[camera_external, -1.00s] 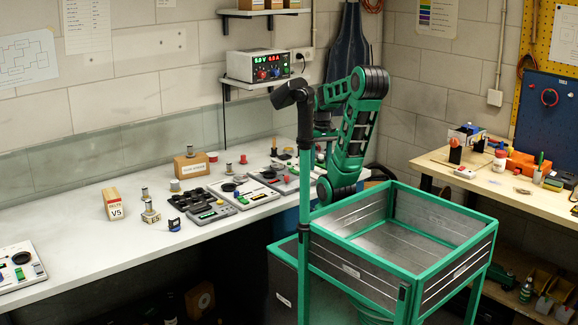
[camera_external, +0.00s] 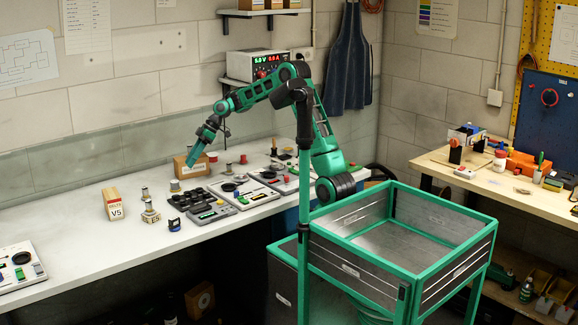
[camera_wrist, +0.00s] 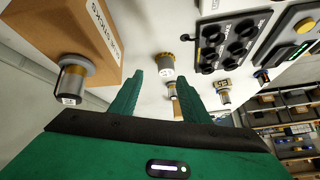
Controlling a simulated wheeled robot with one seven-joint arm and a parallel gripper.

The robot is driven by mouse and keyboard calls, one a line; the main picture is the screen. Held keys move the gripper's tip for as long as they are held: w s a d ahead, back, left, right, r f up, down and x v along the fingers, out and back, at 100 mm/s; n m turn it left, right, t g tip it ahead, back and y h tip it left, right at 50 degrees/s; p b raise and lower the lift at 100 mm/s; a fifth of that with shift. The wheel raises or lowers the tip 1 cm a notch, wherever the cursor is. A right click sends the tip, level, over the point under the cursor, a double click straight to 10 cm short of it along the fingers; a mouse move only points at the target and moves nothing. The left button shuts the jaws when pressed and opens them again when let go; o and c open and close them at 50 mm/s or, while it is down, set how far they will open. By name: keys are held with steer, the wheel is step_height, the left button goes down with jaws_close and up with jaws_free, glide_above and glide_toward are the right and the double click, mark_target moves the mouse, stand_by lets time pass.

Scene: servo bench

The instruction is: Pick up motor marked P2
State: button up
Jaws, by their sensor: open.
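Several small metal motors stand on the white bench. One grey motor (camera_wrist: 72,82) with a small white label stands on the cardboard box (camera_wrist: 75,35) at the left of the wrist view; its mark is too small to read. Another motor (camera_wrist: 166,66) with a gold band shows between my fingers, and it stands beside the box in the external view (camera_external: 175,186). A motor marked E5 (camera_external: 151,215) stands nearer the bench's front. I cannot read P2 on any. My gripper (camera_external: 191,160) is open and empty, above and in front of the box; its fingers also show in the wrist view (camera_wrist: 162,73).
A black tray of round sockets (camera_external: 184,200) and several grey panels lie right of the motors. The bench's left middle is clear. A green-framed cart (camera_external: 400,285) stands in front.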

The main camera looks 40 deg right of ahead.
mark_target(145, 188)
steer(key=a+r+n+g+y, duration=0.1)
steer(key=a+n+g+y, duration=0.35)
steer(key=a, duration=1.45)
steer(key=shift+w+f+n+t+y, duration=0.1)
steer(key=shift+f+n+t+y, duration=0.2)
steer(key=shift+f, duration=0.85)
steer(key=shift+w+f+n+t+y, duration=0.15)
steer(key=shift+f+n, duration=0.25)
steer(key=shift+f, duration=0.75)
steer(key=shift+w+f+n+t+y, duration=0.1)
steer(key=shift+f+n+y, duration=0.2)
steer(key=shift+f, duration=0.85)
steer(key=x, duration=0.4)
steer(key=shift+a+f, duration=0.2)
steer(key=shift+a, duration=0.1)
steer(key=shift+c, duration=0.4)
jaws_close()
